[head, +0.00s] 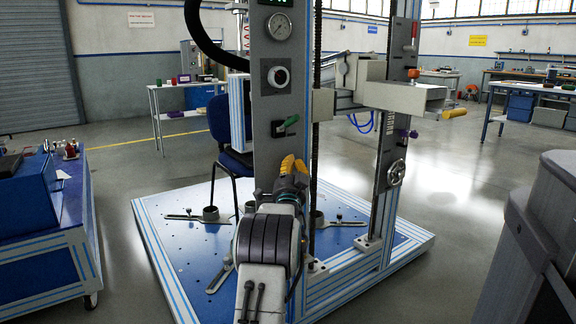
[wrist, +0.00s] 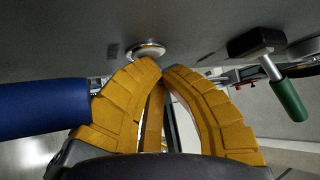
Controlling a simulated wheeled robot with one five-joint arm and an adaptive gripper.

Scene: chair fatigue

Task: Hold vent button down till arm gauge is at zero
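My gripper (head: 293,164) is in front of the grey upright panel (head: 267,104), below a green-handled lever (head: 288,124). In the wrist view its yellow fingers (wrist: 160,66) curve together and meet at the tips, with nothing visible between them. A round silver button (wrist: 146,49) on the panel is right at the fingertips, partly covered by the left one; I cannot tell whether they touch or press it. No label on it shows. A round dial gauge (head: 279,26) is high on the panel; its needle is too small to read.
The green lever handle (wrist: 289,100) hangs to the right of my fingers in the wrist view. A blue chair (head: 233,160) stands behind the panel on the blue base plate (head: 180,253). A blue cart (head: 75,208) is at left. Floor between is clear.

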